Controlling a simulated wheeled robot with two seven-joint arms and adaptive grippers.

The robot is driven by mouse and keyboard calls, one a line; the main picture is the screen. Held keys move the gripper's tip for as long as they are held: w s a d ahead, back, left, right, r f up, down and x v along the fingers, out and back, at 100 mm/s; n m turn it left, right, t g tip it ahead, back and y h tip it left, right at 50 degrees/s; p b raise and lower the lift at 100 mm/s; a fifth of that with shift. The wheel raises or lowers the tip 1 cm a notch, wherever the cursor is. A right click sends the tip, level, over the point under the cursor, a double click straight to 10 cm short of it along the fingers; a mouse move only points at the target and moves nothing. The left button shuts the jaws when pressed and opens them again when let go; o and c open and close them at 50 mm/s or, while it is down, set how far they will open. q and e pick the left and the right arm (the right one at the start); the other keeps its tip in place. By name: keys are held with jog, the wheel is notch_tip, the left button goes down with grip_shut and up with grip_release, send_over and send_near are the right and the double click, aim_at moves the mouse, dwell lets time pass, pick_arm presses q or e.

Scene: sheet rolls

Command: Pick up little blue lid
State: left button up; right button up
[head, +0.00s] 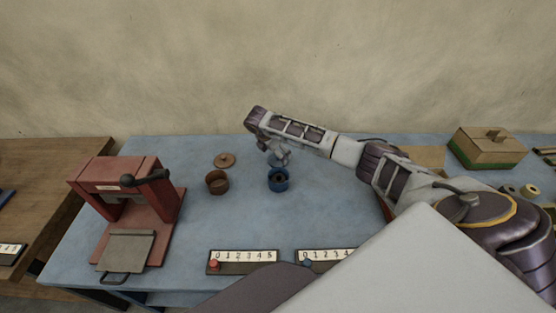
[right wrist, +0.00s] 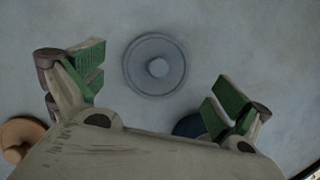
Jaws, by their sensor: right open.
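The little blue lid (right wrist: 140,82) is a flat round disc with a pale knob in its middle. In the right wrist view it lies on the table just beyond and between my fingers, apart from both. The blue pot shows partly behind the right finger (right wrist: 188,125). My left gripper is not in view.
A brown pot (head: 217,184) and brown lid (head: 225,160) stand left of the blue pot. A red press (head: 130,200) is at the left. Two number strips (head: 243,256) lie at the front.

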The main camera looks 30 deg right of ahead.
aim_at(273, 160)
jog(key=x, duration=0.2)
jog(key=shift+w+d+f, duration=0.1)
jog(key=shift+d+f, duration=0.1)
jog(key=shift+f, duration=0.15)
jog(key=shift+d+f, duration=0.15)
jog(key=shift+f, duration=0.2)
jog(key=c, duration=0.8)
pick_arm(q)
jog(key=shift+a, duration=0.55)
pick_arm(e)
jog(key=shift+r, duration=0.15)
